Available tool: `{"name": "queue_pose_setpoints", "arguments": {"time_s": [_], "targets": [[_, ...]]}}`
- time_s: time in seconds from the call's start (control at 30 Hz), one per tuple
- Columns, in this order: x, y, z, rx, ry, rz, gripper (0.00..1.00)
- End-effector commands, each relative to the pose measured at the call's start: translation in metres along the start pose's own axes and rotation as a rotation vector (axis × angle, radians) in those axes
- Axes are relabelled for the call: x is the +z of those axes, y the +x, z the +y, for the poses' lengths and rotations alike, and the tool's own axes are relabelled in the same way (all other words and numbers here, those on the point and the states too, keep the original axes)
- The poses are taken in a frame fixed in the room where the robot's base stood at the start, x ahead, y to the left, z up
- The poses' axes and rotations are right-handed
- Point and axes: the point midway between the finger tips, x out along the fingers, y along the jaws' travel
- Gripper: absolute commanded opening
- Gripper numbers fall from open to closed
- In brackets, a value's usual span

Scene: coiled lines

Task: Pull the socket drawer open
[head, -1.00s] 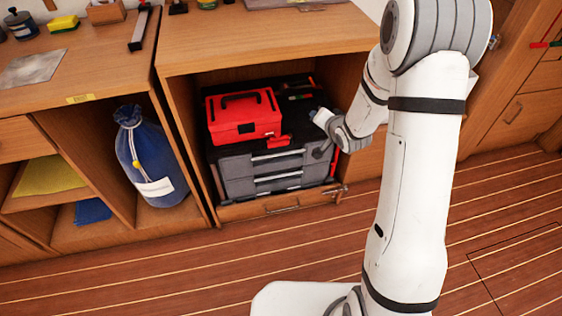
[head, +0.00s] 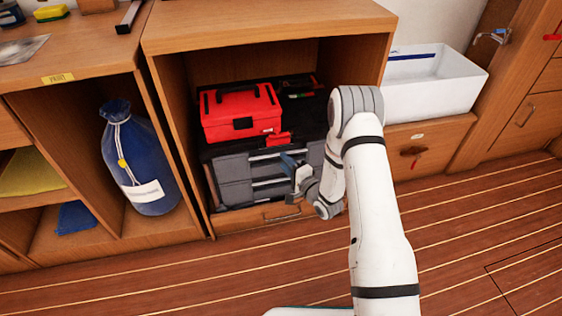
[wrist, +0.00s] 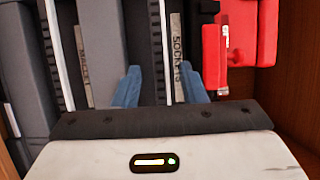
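The grey drawer chest (head: 237,180) stands in the wooden cabinet bay, its drawers with pale bar handles; the drawers appear shut. In the wrist view, turned on its side, the socket drawer's label (wrist: 180,62) reads "SOCKETS", beside its pale handle bar (wrist: 166,45). My gripper (wrist: 160,85) has its blue fingers apart, one on each side of that bar, with nothing visibly clamped. I cannot tell how deep the fingertips reach. In the head view my gripper (head: 287,161) is at the chest's front right, hiding part of the handles.
A red toolbox (head: 240,112) sits on the chest, with a small red item (head: 279,139) at the top's front edge. A wooden drawer (head: 245,219) lies below the chest. A blue bag (head: 140,165) stands in the left bay. The floor in front is clear.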

Motion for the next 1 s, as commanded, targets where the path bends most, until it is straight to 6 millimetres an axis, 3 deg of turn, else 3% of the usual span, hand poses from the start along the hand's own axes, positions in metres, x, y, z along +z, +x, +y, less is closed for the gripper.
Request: {"name": "queue_pose_setpoints", "arguments": {"time_s": [0.2,0.57,1.0], "targets": [[0.000,0.027,0.001,-0.002,-0.002,-0.001,0.38],[0.000,0.032,0.000,0.001,-0.001,0.001,0.37],[0.001,0.032,0.000,0.002,-0.002,0.000,0.01]]}}
